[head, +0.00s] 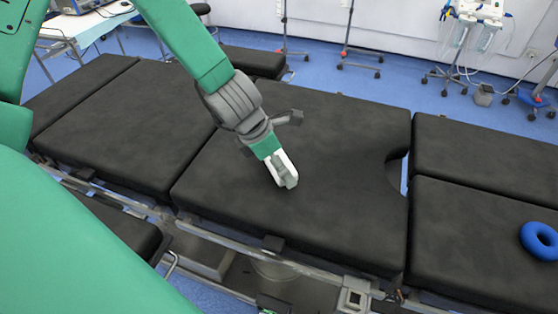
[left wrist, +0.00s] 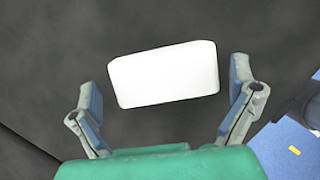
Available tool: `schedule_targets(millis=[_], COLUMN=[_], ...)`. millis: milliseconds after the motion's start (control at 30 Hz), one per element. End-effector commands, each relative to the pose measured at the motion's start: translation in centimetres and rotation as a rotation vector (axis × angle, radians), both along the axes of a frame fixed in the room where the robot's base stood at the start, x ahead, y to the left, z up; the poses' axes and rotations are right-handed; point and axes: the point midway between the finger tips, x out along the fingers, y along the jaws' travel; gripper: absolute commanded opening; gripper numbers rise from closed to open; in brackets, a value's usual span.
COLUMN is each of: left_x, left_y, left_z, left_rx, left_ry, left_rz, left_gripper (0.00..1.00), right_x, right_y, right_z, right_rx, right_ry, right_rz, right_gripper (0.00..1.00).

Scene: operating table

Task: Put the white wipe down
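The white wipe (left wrist: 165,75) is a plain white, block-like rectangle in the left wrist view, slightly tilted in the picture, over the black padded table (left wrist: 150,28). My left gripper (left wrist: 168,98) is open, with one finger on each side of the wipe and a gap between each finger and its edge. The frames do not clearly show whether the wipe rests on the pad. In the head view my left gripper (head: 287,182) points down over the middle section of the table (head: 340,130). White shows beside its fingers there. My right gripper is not in view.
A blue ring cushion (head: 540,240) lies on the right table section. The pad has a rounded cutout (head: 396,170) at its right edge. Wheeled stands (head: 360,45) and equipment stand on the blue floor behind. The pad around the gripper is clear.

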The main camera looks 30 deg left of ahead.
Motion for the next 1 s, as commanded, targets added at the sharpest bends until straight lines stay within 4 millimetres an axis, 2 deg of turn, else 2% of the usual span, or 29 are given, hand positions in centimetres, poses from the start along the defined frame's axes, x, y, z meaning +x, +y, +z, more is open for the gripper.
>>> schedule_targets(millis=[233,700,833,1000], left_x=[-0.2,-3.0,-3.5,-3.8], left_y=[0.1,2.0,2.4,2.5], left_z=[0.8,9.4,10.7,11.2], left_rx=[0.001,0.002,0.001,0.0], left_ry=[-0.001,-0.002,-0.001,0.001], left_rz=[-0.001,-0.001,-0.001,0.0], left_gripper=[1.0,1.0,1.0,1.0], right_x=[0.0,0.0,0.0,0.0], right_y=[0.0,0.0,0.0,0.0], right_z=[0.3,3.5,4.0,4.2], right_rx=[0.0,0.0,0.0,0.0], right_ry=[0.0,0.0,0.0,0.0], right_rz=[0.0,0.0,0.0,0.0], right_gripper=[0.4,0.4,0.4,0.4])
